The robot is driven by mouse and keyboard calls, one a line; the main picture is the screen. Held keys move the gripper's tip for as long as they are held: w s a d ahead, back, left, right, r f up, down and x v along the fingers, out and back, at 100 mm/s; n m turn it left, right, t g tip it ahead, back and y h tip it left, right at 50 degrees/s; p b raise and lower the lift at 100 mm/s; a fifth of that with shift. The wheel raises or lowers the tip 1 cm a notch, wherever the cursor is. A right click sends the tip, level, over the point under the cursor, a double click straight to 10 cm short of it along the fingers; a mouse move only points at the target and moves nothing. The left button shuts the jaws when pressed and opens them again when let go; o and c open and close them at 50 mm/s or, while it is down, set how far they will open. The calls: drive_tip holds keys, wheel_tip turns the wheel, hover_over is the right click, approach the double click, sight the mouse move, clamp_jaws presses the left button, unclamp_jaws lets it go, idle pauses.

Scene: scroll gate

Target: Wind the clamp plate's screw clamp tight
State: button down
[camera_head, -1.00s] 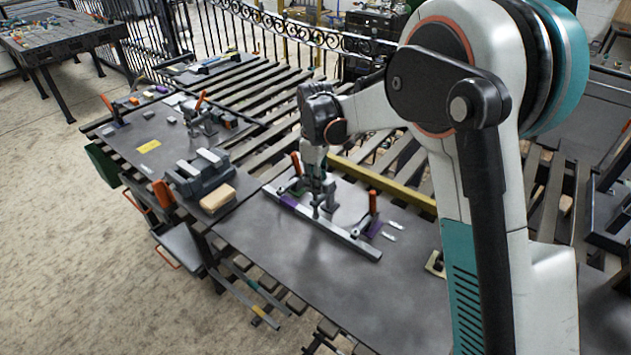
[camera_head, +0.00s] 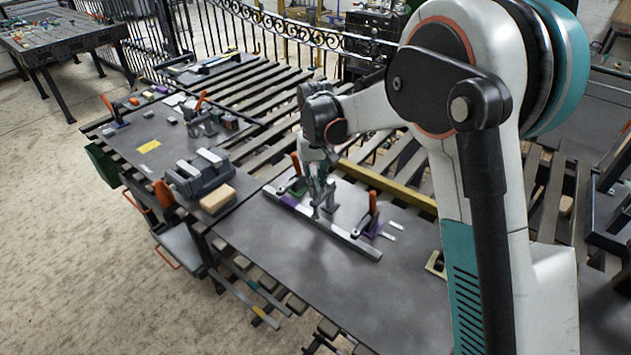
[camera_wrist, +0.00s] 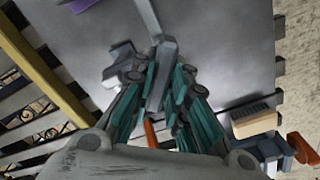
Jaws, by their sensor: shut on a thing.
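The clamp plate (camera_head: 300,250) is a dark flat sheet on the slatted bench. A long light-grey bar (camera_head: 345,240) lies across it. Two toggle clamps with orange handles stand by the bar, one with a purple base (camera_head: 373,222) and one with a green base (camera_head: 297,187). The screw clamp (camera_head: 325,203) stands between them. My gripper (camera_head: 318,192) points down over it. In the wrist view my teal fingers (camera_wrist: 163,72) are closed around a grey part of the screw clamp (camera_wrist: 166,50). The fingers hide most of the screw and handle.
A second plate to the left bears a grey vice (camera_head: 198,175), a tan block (camera_head: 217,198) and another clamp (camera_head: 203,120). A yellow beam (camera_head: 385,185) runs behind the clamp plate. The plate's front area is clear. Two small light strips (camera_head: 392,231) lie near the purple base.

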drive_tip(key=m, duration=0.4)
drive_tip(key=shift+r, duration=0.1)
drive_tip(key=shift+m, duration=1.9)
drive_tip(key=shift+m, duration=0.3)
drive_tip(key=c, duration=1.6)
unclamp_jaws()
drive_tip(key=shift+o, duration=0.2)
wheel_tip(320, 180, up, 12)
